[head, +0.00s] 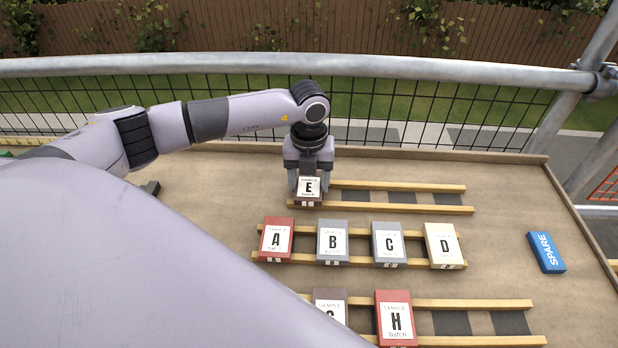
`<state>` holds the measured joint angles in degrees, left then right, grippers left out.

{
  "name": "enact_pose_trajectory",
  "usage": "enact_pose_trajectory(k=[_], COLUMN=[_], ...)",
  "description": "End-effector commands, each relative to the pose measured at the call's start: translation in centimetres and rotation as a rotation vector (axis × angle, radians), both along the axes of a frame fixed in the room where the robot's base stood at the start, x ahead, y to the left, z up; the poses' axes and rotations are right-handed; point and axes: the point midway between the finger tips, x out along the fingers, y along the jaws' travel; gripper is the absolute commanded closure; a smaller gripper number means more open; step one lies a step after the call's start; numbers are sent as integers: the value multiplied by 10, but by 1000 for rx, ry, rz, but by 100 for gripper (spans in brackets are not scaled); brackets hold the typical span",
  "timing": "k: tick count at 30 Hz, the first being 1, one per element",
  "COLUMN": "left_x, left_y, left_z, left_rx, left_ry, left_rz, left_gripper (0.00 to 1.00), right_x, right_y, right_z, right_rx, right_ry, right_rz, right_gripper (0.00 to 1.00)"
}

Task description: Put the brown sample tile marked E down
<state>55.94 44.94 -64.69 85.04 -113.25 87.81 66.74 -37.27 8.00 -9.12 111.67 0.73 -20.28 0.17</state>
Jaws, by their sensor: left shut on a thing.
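The brown sample tile marked E (308,199) is at the left end of the far rack (400,197). My left gripper (308,183) comes down from above and is shut on it. The tile's lettered face shows between the fingers. Its lower edge is at the rack's front rail, but I cannot tell whether it touches the rail. My right gripper is not in view.
The middle rack (360,263) holds tiles A (276,240), B (332,242), C (389,245) and D (444,246). The near rack (480,304) holds tile H (396,320) and a partly hidden tile. A blue SPARE block (546,252) lies at right. The far rack is free right of E.

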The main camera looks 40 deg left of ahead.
Motion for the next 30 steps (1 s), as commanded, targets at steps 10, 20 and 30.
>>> enact_pose_trajectory(k=[10,20,30], left_x=[0,1,1], left_y=[0,0,0], left_z=[-3,15,90], left_rx=[0,-1,0], left_ry=[0,-4,-5], left_rz=[0,0,1], left_gripper=[13,13,13], right_x=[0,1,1], right_y=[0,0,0], right_z=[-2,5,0], right_rx=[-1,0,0], right_ry=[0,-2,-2], right_rz=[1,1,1], right_gripper=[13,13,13])
